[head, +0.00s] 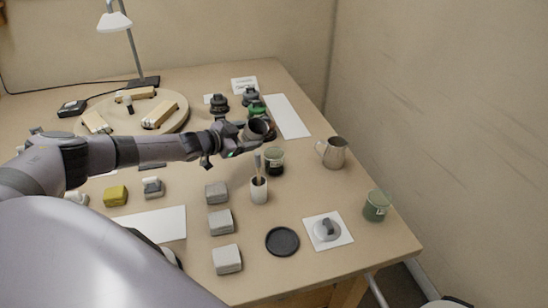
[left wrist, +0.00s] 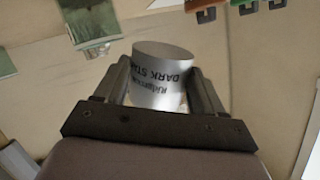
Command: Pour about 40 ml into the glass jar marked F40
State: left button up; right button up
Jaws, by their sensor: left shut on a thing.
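My left gripper (head: 243,139) is shut on a metal can (head: 257,129) and holds it above the bench, tilted, just behind a glass jar. In the left wrist view the silver can (left wrist: 160,72) sits between both fingers, with upside-down lettering that reads "DARK STA...". The glass jar (head: 273,161) has a small pale label and dark contents or a dark lower part. A green jar (head: 376,206) with a pale label stands near the right edge. I cannot read either label. No stream of liquid shows.
A white cup with a brush (head: 259,190) stands in front of the glass jar. A metal pitcher (head: 333,152) stands to its right. A black round dish (head: 282,241), several grey blocks and a grey lidded piece on a white card (head: 341,240) lie nearer. Dark pots stand behind.

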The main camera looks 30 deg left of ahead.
pick_arm(q)
jog(key=shift+a+f+n+h+b, duration=0.2)
jog(key=shift+a+f+b, duration=0.1)
jog(key=shift+f+b, duration=0.2)
jog(key=shift+a+f+n+h+b, duration=0.1)
jog(key=shift+a+f+n+b, duration=0.15)
jog(key=shift+f+b, duration=0.15)
jog(key=shift+a, duration=0.1)
